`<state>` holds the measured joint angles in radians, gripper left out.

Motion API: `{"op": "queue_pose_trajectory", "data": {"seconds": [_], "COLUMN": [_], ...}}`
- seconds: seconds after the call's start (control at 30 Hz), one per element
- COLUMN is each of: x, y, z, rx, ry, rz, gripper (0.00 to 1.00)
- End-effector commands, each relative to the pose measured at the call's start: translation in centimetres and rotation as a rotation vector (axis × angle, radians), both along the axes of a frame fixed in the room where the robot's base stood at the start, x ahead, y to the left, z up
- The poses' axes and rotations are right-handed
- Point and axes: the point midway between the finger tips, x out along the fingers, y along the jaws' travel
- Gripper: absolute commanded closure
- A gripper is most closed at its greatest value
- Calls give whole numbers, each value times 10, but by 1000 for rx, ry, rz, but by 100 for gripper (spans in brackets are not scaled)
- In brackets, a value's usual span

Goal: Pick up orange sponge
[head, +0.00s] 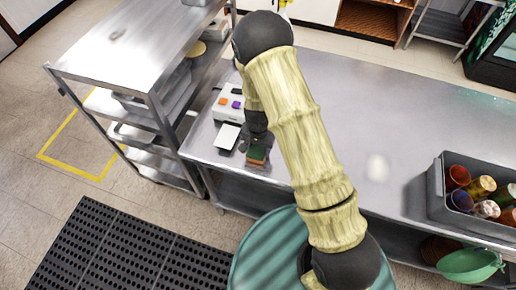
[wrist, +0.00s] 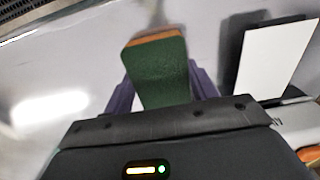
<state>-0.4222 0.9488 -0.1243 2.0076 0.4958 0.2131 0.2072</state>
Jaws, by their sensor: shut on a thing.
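The orange sponge (head: 257,155) has a green scouring face and shows at the front left of the steel counter in the head view. In the wrist view the sponge (wrist: 158,75) shows its green face, with an orange strip along its far edge. My gripper (wrist: 163,92) is shut on it, with one purple finger on each side. In the head view my gripper (head: 257,146) is just above the sponge and partly hides it. I cannot tell whether the sponge touches the counter.
A white machine (head: 228,104) with orange and purple buttons and a white card (head: 228,137) stand close left of my gripper. A steel shelf rack (head: 125,50) is further left. A grey bin (head: 437,205) of cups stands at right. The counter's middle (head: 400,120) is mostly clear.

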Motion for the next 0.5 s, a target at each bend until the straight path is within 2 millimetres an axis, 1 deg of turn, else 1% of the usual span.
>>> {"op": "queue_pose_trajectory", "data": {"seconds": [0.17,0.5], "x": [1,1], "y": [0,1], "z": [20,78], "rx": [1,2], "ry": [-3,-4], "rz": [-1,0], "gripper": [63,63]}}
